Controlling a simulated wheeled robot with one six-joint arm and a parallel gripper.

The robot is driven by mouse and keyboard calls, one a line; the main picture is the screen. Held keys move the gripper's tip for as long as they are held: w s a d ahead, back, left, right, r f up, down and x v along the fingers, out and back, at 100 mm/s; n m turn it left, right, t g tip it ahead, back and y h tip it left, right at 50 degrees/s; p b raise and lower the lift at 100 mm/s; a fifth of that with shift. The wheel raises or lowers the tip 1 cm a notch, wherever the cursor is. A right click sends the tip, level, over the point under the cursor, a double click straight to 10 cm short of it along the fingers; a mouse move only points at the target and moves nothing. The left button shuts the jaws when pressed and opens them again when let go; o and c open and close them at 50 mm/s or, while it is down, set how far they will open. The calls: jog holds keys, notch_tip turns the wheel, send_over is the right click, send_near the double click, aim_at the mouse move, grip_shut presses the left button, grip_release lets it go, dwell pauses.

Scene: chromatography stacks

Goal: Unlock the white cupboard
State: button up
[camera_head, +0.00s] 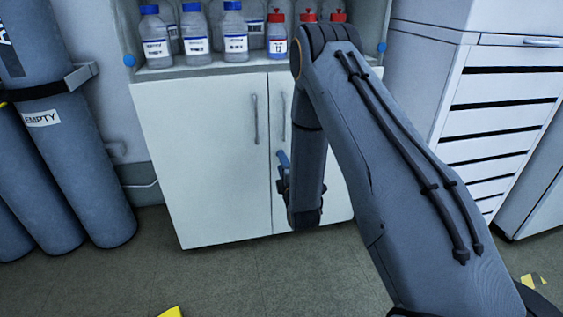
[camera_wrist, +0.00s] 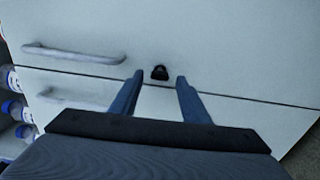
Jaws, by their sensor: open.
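The white cupboard (camera_head: 205,150) stands ahead with its two doors shut, each with a vertical bar handle; the left door's handle (camera_head: 255,118) is in clear view. In the wrist view the cupboard (camera_wrist: 220,50) fills the picture, turned on its side. A small black lock (camera_wrist: 159,73) sits on one door beside the seam. My gripper (camera_wrist: 157,84) is open and empty, its two blue fingers on either side of the lock's position in the picture. I cannot tell whether they touch the door. In the head view my gripper (camera_head: 283,165) is partly hidden by my arm.
Bottles with blue caps (camera_head: 235,32) and red caps (camera_head: 277,35) stand on the open shelf above the doors. Grey gas cylinders (camera_head: 75,150) stand at the left. A white drawer unit (camera_head: 500,120) stands at the right. The floor (camera_head: 240,280) in front is mostly clear.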

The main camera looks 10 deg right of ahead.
jog(key=s+p, duration=0.1)
jog(key=s, duration=0.5)
jog(key=a+r+m+g+y, duration=0.2)
jog(key=a+r+g, duration=0.15)
jog(key=a, duration=0.55)
jog(key=s+a+r+m+g, duration=0.2)
jog(key=s+a+m+g, duration=0.3)
jog(key=s+a, duration=0.5)
jog(key=s+r+m+g+h, duration=0.15)
jog(key=s+r+g, duration=0.3)
jog(key=s, duration=1.05)
jog(key=s+r+m+g, duration=0.3)
jog(key=s+r+g, duration=0.15)
jog(key=s, duration=1.05)
jog(key=d+r+m+p, duration=0.6)
jog(key=d+r+p, duration=1.3)
jog(key=r+p, duration=0.4)
jog(key=s+p, duration=0.1)
jog(key=p, duration=0.3)
jog(key=shift+r+m, duration=0.35)
jog(key=shift+r, duration=0.05)
